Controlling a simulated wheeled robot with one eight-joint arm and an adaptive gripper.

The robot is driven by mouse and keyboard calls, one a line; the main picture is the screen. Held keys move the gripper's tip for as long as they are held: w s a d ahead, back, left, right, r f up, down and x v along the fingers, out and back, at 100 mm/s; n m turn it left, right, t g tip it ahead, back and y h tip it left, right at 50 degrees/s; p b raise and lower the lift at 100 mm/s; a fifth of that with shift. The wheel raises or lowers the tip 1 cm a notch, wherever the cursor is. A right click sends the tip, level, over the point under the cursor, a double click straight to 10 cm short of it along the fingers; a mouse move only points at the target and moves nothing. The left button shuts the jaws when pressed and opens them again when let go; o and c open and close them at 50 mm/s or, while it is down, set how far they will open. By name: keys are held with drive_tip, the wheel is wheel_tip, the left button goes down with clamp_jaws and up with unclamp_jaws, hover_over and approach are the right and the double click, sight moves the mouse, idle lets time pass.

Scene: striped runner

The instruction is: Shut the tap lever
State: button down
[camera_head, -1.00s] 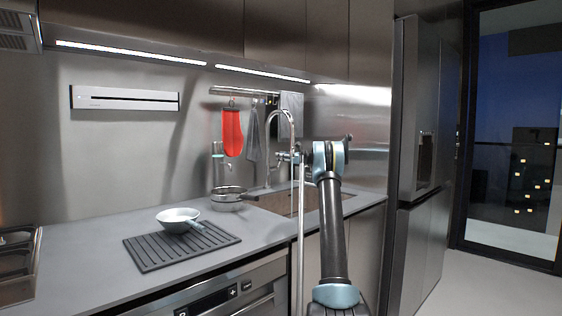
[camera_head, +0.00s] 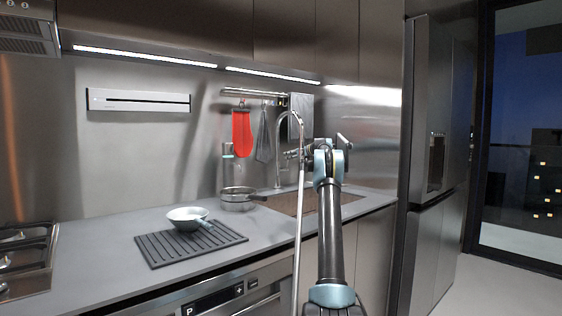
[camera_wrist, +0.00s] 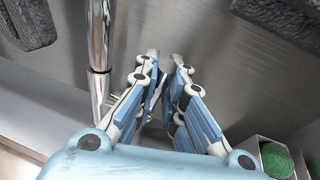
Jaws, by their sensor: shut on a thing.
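The tap (camera_head: 281,150) is a tall chrome arch at the sink in the head view. Its pipe (camera_wrist: 98,50) stands upright left of my fingers in the wrist view. My gripper (camera_head: 293,154) is beside the tap, at about mid-height of the pipe. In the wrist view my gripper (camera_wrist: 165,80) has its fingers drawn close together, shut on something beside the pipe. The fingers hide most of what they hold; by its place it is the tap lever. I cannot make out the lever's angle.
The sink (camera_head: 297,203) lies under the tap. A red mitt (camera_head: 242,133) and grey towel (camera_head: 263,138) hang behind. A green scrubber (camera_wrist: 277,160) shows lower right.

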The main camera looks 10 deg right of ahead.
drive_tip(key=shift+a, duration=0.1)
drive_tip(key=c, duration=1.7)
unclamp_jaws()
drive_tip(key=shift+w, duration=0.1)
drive_tip(key=shift+o, duration=0.2)
drive_tip(key=v, duration=1.2)
